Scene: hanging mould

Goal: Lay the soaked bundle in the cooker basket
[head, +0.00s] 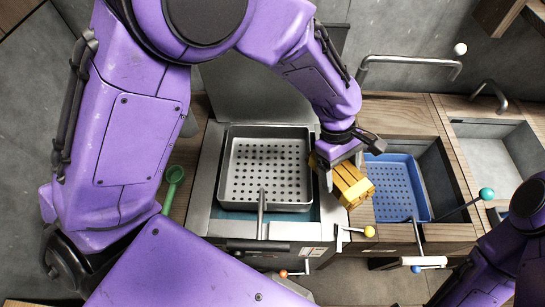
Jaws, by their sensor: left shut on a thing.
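My left gripper (340,168) reaches down from the top and is shut on the yellow-brown bundle of sticks (352,186). The bundle is tilted and appears held up over the strip between the two basins. The cooker basket (265,203), a grey perforated square tray with a handle, sits in the metal cooker (205,187) to the left of the bundle. No things show inside it. A blue perforated basket (400,200) sits in the basin right of the bundle, partly hidden by it. Part of my right arm shows at lower right, but its gripper does not.
A green ladle (173,178) lies left of the cooker. A tap (410,60) stands behind the blue basket. Levers with yellow (369,231), orange (284,273) and teal (486,194) knobs stick out near the front. Another basin (495,160) is at the far right.

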